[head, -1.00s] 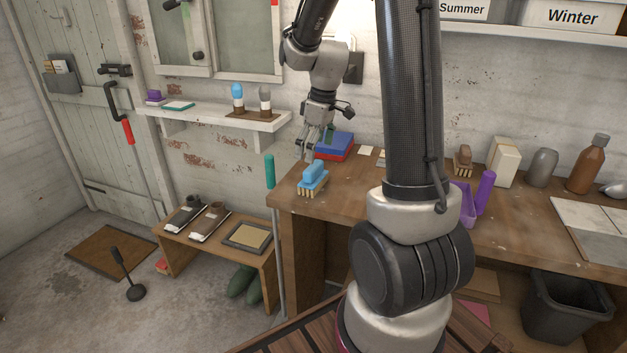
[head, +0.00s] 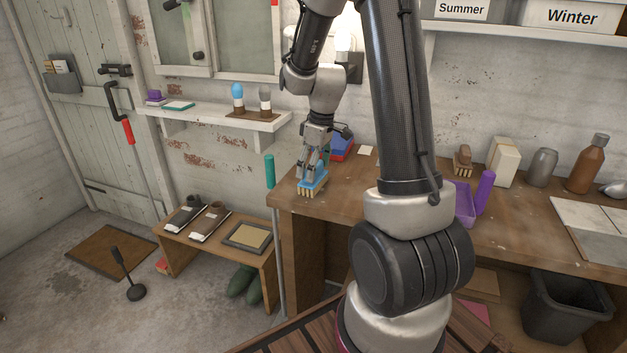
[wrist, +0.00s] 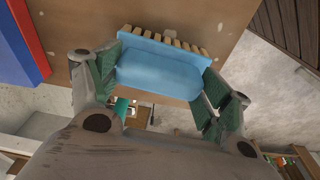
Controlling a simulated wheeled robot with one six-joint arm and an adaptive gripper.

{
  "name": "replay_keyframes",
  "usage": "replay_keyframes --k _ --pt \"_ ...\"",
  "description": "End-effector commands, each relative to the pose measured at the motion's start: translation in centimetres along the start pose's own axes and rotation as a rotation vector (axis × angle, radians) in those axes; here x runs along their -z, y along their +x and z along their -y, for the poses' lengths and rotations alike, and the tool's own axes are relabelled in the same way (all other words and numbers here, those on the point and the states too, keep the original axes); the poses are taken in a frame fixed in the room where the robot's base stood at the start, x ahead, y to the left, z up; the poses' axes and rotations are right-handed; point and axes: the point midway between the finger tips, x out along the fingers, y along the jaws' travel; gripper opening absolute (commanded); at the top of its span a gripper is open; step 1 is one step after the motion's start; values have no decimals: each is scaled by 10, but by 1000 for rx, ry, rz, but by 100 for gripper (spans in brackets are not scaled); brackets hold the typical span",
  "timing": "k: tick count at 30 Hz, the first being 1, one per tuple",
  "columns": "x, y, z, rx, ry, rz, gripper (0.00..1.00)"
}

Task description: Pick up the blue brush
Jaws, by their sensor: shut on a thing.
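The blue brush (head: 313,184) has a blue back and pale bristle tufts. It is at the left end of the wooden workbench (head: 345,198), bristles down, and appears to rest on the bench top. My gripper (head: 312,172) is above it with its fingers lowered around it. In the wrist view the brush (wrist: 160,68) lies between the two green-padded fingers of my gripper (wrist: 162,82), which are shut on its ends. The fingers hide part of the brush in the head view.
A blue and red box (head: 341,146) stands just behind my gripper; its edge shows in the wrist view (wrist: 25,45). A brown brush (head: 463,160), a purple tray (head: 461,205) and a brown bottle (head: 588,165) are farther right. A teal-handled tool (head: 270,172) stands beside the bench's left edge.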

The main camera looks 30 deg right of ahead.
Motion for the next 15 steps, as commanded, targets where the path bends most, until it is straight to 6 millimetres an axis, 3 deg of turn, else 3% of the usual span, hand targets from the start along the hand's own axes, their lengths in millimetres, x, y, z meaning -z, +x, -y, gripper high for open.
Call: replay_keyframes --k 8,15 --pt "1 -6 0 -1 0 -2 51" --pt "8 -52 -1 -3 -1 -4 51"
